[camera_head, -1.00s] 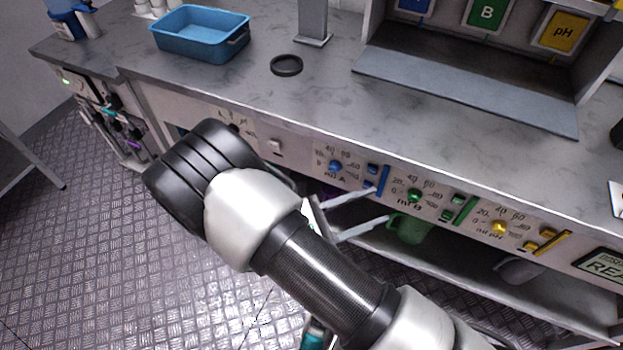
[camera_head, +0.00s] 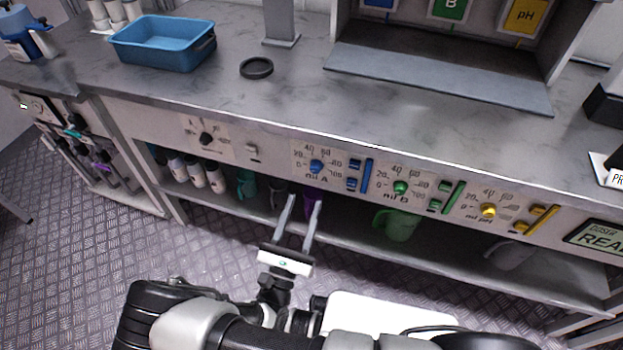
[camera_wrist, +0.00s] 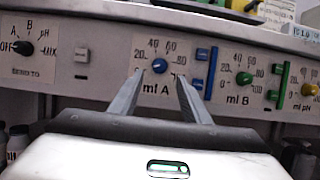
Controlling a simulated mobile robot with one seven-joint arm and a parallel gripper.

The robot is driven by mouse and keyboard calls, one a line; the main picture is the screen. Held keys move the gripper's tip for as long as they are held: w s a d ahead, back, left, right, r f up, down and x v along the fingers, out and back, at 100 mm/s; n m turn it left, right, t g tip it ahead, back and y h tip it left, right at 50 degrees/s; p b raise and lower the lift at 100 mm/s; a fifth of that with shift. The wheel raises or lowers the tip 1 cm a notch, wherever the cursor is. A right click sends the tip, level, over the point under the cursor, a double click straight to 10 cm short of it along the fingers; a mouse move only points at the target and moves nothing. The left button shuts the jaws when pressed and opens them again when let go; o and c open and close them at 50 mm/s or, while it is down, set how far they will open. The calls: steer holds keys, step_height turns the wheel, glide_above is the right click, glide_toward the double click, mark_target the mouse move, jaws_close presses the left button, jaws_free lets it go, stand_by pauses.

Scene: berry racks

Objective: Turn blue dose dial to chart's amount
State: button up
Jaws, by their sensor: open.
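The blue dose dial (camera_head: 316,166) sits on the front panel, over the label "ml A", with a printed scale around it. In the wrist view the blue dial (camera_wrist: 159,66) lies between and beyond my fingertips. My gripper (camera_head: 304,202) is open and empty, with its two fingers pointing at the panel just below the dial in the head view. It also shows in the wrist view (camera_wrist: 160,77). The fingers appear apart from the dial. The chart cannot be made out in these frames.
A green dial (camera_head: 400,188) and a yellow dial (camera_head: 488,210) sit to the right. A black selector knob (camera_head: 207,139) is to the left. Blue buttons and a bar (camera_head: 367,176) flank the blue dial. A shelf below holds bottles and a green jug (camera_head: 397,224).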

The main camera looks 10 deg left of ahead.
mark_target(314, 172)
steer(key=x, duration=0.8)
steer(key=shift+w+b, duration=0.1)
steer(key=shift+b, duration=0.25)
steer(key=shift+c, duration=0.3)
steer(key=c, duration=1)
